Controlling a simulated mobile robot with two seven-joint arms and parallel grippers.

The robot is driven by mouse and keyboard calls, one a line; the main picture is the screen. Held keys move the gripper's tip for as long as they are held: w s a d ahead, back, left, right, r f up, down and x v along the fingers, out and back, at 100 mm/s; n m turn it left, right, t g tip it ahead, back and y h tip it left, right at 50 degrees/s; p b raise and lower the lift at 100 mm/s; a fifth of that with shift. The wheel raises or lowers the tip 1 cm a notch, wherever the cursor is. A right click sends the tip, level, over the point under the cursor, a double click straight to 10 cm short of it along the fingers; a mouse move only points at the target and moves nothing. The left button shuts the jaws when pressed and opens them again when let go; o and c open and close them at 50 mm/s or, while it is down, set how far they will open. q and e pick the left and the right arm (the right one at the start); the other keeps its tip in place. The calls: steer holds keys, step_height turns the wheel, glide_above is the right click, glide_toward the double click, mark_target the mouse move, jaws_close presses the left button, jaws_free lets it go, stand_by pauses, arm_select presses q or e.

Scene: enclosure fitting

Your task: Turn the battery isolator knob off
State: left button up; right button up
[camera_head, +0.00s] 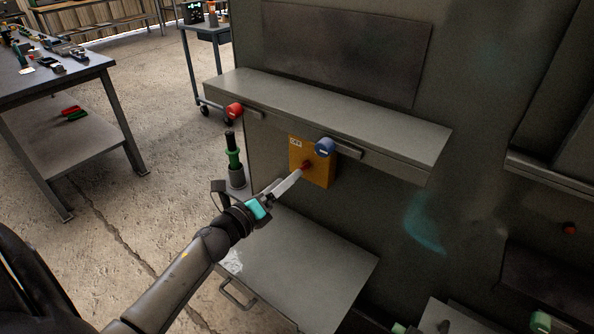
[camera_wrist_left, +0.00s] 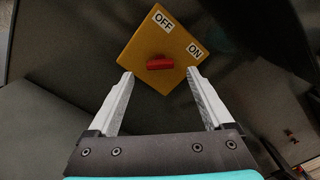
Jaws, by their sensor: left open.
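The battery isolator is a yellow plate (camera_head: 319,175) on the dark panel under a grey ledge. In the left wrist view the plate (camera_wrist_left: 142,55) carries an OFF label (camera_wrist_left: 163,21) and an ON label (camera_wrist_left: 195,51). Its red knob (camera_wrist_left: 160,63) lies between and just beyond my open fingertips, apart from both. In the head view the red knob (camera_head: 307,165) shows at the tip of my left gripper (camera_head: 296,177), which partly covers it. I cannot tell from the knob's bar which label it points to. My right gripper is not in view.
The grey ledge (camera_head: 330,115) juts out above the plate, with a red knob (camera_head: 234,110) and a blue knob (camera_head: 325,147) on its front. A green and black tool (camera_head: 233,155) stands left of my gripper. A grey surface (camera_head: 300,265) lies below. A workbench (camera_head: 55,75) stands at far left.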

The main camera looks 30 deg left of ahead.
mark_target(303, 168)
arm_select(q)
steer(key=shift+w+d, duration=0.2)
steer(key=shift+w, duration=2.5)
steer(key=shift+c, duration=0.2)
jaws_close()
